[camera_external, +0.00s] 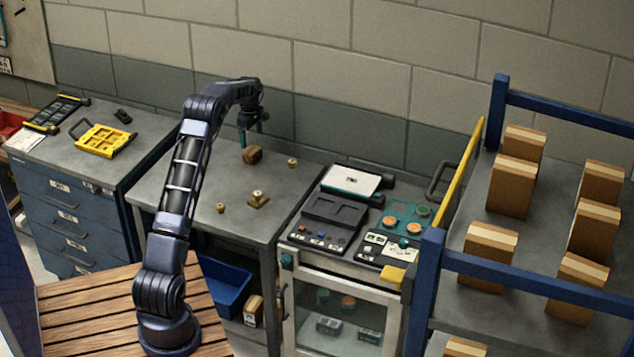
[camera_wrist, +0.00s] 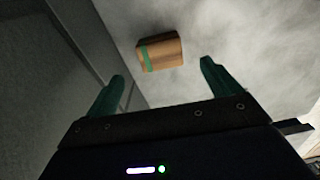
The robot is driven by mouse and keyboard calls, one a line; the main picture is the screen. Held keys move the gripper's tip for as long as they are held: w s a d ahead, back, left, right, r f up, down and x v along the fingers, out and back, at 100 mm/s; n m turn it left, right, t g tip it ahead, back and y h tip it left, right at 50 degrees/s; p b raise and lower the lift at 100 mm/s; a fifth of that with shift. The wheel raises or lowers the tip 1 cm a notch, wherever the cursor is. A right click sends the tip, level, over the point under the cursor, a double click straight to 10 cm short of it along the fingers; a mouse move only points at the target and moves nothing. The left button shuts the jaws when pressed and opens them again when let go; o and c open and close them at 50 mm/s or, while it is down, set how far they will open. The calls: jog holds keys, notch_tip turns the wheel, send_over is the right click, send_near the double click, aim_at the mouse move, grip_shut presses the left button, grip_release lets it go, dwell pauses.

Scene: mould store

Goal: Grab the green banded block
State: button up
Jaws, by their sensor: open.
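The green banded block (camera_wrist: 165,54) is brown with a green stripe near its left end in the wrist view. It lies on the grey bench top, ahead of my fingertips and apart from them. In the external view a small brown block (camera_external: 252,155) sits on the bench below my gripper (camera_external: 253,132); its band is too small to make out there. My gripper's two green fingers (camera_wrist: 162,70) are spread wide with nothing between them. The block appears in the gap beyond the fingertips, slightly left of its middle.
A machine with a control panel (camera_external: 335,222) adjoins on the right. A blue-framed rack (camera_external: 565,262) holds several boxes. A wall (camera_external: 330,70) rises behind the bench.

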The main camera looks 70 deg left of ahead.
aim_at(252, 150)
jog(key=shift+f, duration=4)
jog(key=c, duration=1.1)
jog(key=shift+r, duration=0.1)
